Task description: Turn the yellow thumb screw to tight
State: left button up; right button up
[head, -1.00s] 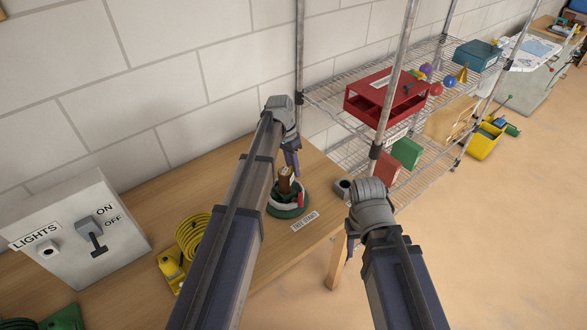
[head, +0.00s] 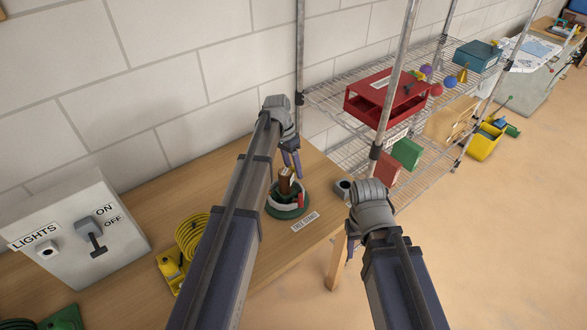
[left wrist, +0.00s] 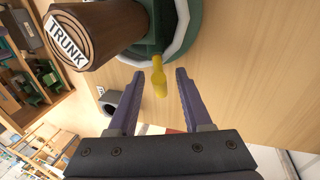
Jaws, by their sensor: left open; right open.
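The yellow thumb screw (left wrist: 159,77) shows in the left wrist view, sticking out from the side of the green stand (left wrist: 176,50). The stand, with a pale ring, sits on the wooden table in the head view (head: 287,212) and holds a brown trunk piece (head: 285,181) labelled TRUNK. The screw itself cannot be made out in the head view. My left gripper (left wrist: 160,74) is open, with the screw's outer end between its fingertips and a gap on both sides. My right gripper (head: 349,250) is low by the table's right edge, its fingers mostly hidden by its wrist.
The wooden table (head: 262,270) carries a coiled yellow cord (head: 192,236), a yellow object (head: 171,267) and a grey lights switch box (head: 75,235). A wire shelf (head: 335,100) with a red tray (head: 385,97) stands behind to the right. A small grey object (head: 343,188) sits near the table corner.

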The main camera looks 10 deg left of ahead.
pick_arm(q)
jog(key=p+v, duration=0.7)
jog(key=shift+r, duration=0.4)
pick_arm(e)
notch_tip(320, 180, up, 8)
jog(key=shift+f, duration=0.25)
pick_arm(q)
jog(key=shift+w+a, duration=0.1)
jog(key=shift+a, duration=0.1)
